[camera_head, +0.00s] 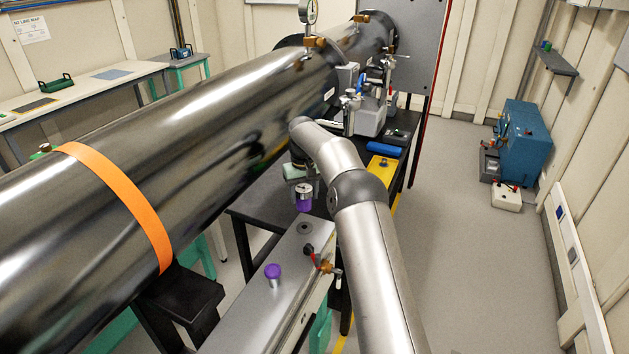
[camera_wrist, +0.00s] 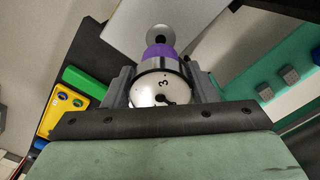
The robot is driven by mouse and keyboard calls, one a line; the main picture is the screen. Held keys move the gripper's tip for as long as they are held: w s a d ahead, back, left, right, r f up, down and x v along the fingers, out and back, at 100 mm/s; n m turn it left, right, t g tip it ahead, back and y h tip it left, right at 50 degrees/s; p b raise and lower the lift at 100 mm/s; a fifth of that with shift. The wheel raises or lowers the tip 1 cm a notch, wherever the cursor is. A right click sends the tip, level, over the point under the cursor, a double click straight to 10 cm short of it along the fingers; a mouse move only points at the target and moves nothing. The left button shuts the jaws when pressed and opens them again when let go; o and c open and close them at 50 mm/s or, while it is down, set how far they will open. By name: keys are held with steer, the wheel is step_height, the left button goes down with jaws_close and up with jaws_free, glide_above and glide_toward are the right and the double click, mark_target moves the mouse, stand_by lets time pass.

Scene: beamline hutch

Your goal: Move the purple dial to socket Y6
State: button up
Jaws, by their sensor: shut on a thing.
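The purple dial (camera_head: 304,204) has a white round face and a purple lower body. My gripper (camera_head: 303,183) is shut on it and holds it upright above the near end of the dark bench. In the wrist view the white dial face (camera_wrist: 158,92) sits between the two grey fingers, with its purple part (camera_wrist: 160,51) beyond. A grey round piece with a dark centre (camera_wrist: 160,32) shows past the purple part. A dark round socket (camera_head: 305,228) lies on the silver box top, below and near the dial. No Y6 label is readable.
A purple-capped knob (camera_head: 273,271) stands on the silver box (camera_head: 255,308). The large steel pipe (camera_head: 190,130) runs close on the left. A yellow tray (camera_head: 382,168) lies farther back on the bench.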

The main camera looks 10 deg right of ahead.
mark_target(304, 210)
steer(key=shift+w+f, duration=0.1)
steer(key=shift+s+a+f+b, duration=0.1)
steer(key=shift+s+f+b, duration=0.1)
steer(key=shift+f+b, duration=0.2)
step_height(304, 210, down, 6)
steer(key=b, duration=0.5)
steer(key=shift+r, duration=0.1)
steer(key=shift+f, duration=0.5)
stand_by(0.4)
steer(key=o, duration=1.2)
steer(key=shift+c, duration=0.2)
steer(key=shift+r, duration=0.1)
